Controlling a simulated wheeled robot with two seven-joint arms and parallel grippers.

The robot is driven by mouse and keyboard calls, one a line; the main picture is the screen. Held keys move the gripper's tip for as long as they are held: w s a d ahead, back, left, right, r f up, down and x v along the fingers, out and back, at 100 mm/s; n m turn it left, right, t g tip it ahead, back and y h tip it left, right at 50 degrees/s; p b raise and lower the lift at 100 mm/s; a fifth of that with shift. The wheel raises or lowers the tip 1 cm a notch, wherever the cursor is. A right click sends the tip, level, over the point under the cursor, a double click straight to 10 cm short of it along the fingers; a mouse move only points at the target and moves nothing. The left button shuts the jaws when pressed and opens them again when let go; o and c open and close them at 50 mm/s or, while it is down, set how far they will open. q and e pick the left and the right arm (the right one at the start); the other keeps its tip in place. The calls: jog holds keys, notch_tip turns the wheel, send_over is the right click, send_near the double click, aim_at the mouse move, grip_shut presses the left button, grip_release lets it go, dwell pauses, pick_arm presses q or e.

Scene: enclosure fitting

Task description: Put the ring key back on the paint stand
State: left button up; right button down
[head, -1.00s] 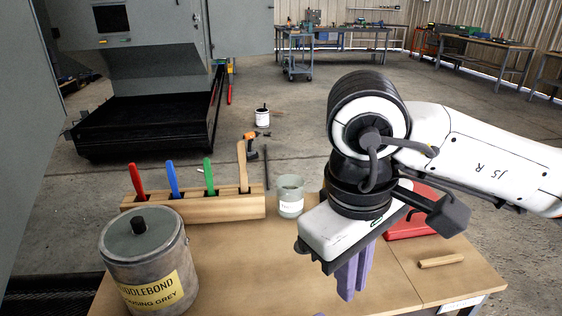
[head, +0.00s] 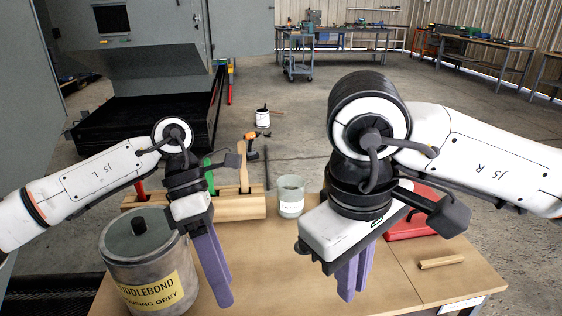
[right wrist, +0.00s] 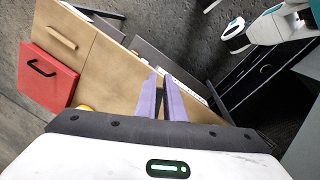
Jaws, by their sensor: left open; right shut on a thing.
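My right gripper (head: 350,288) is shut, fingers pointing down over the middle of the table. In the right wrist view (right wrist: 163,82) a small dark thing (right wrist: 159,104) shows between its purple fingers; I cannot tell if it is the ring key. My left gripper (head: 223,292) is open and empty, just right of the grey paint tin (head: 150,262) with a yellow label and dark lid knob. A long wooden rack (head: 238,208) stands behind the tin, with coloured handles upright in it, partly hidden by my left arm. I cannot tell whether this rack is the paint stand.
A grey-green cup (head: 291,197) stands right of the rack. A red case (head: 408,222) lies behind my right gripper, with a loose wooden stick (head: 441,262) at the right. The table (head: 285,265) is bare between the two grippers.

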pick_arm(q)
jog(key=w+d+r+m+t, duration=0.1)
jog(key=w+d+r+m, duration=0.3)
jog(key=r, duration=0.5)
jog(key=w+d+r+m+t, duration=0.25)
jog(key=d+r+m, duration=0.2)
jog(key=r, duration=0.45)
jog(key=shift+n+g, duration=0.35)
jog(key=x, duration=1.2)
jog(key=shift+d+f, duration=0.1)
jog(key=shift+d, duration=0.15)
jog(key=shift+c, duration=0.2)
jog(key=c, duration=1.1)
jog(key=shift+c, duration=0.4)
pick_arm(e)
jog(key=c, duration=1.8)
grip_release()
jog(key=shift+o, duration=0.2)
jog(key=shift+r, duration=0.15)
